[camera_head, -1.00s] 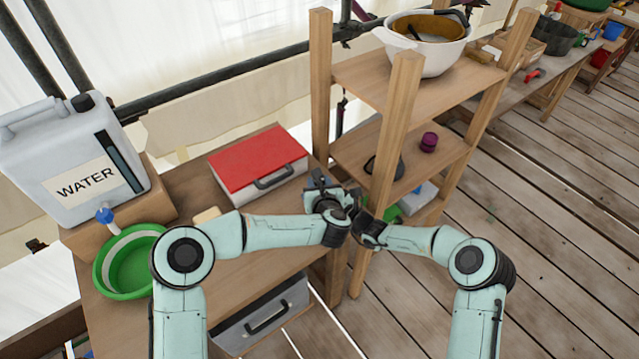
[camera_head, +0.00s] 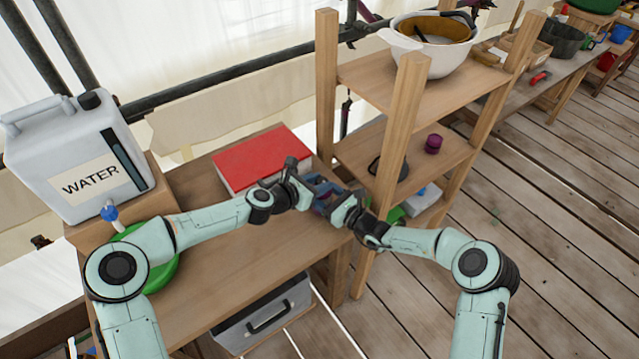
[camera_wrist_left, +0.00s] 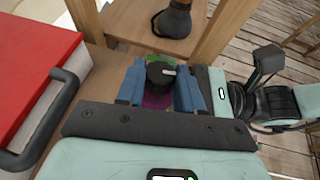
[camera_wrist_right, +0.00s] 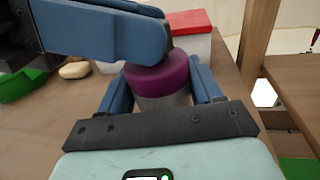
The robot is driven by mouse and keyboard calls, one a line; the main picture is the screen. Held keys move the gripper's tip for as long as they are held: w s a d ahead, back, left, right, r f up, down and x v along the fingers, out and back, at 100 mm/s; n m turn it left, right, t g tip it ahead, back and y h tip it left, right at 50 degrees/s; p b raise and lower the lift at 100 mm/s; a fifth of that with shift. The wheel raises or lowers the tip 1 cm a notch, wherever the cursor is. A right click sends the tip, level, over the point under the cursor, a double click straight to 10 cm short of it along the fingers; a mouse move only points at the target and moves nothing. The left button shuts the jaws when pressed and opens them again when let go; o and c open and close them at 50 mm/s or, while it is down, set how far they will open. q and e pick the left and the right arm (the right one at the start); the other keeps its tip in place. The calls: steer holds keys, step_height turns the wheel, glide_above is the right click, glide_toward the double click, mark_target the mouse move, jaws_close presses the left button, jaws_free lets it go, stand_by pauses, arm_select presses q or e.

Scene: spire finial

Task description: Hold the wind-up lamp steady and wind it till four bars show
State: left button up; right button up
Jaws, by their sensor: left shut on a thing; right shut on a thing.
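The wind-up lamp has a purple top (camera_wrist_right: 160,74) and a pale, clear-looking body, best seen in the right wrist view. It stands over the near right corner of the table, mostly hidden in the head view. My right gripper (camera_wrist_right: 162,95) is shut around its body, one blue finger on each side. My left gripper (camera_head: 318,190) reaches over it from the left; in the left wrist view its fingers (camera_wrist_left: 158,88) are shut about the lamp's dark round knob (camera_wrist_left: 160,72), which has a pale mark. A green patch shows behind the knob; I cannot read any bars.
A red-lidded box (camera_head: 255,158) lies behind on the table. A water canister (camera_head: 70,160) and a green basin (camera_head: 160,275), partly behind my left arm, are at the left. A wooden shelf (camera_head: 400,75) with a white pot (camera_head: 430,50) stands close at the right.

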arm_select(q)
steer(key=m+g+h, duration=0.2)
steer(key=m, duration=0.1)
steer(key=m+g, duration=0.1)
steer(key=g, duration=0.1)
steer(key=shift+w+a+h, duration=0.2)
steer(key=shift+w+h, duration=0.15)
steer(key=shift+h, duration=0.05)
steer(key=shift+w+m+g+h, duration=0.15)
steer(key=shift+m+g+h, duration=0.35)
steer(key=shift+m+g, duration=1.2)
steer(key=shift+g, duration=0.3)
steer(key=o, duration=1.1)
steer(key=shift+c, duration=0.2)
steer(key=v, duration=1.2)
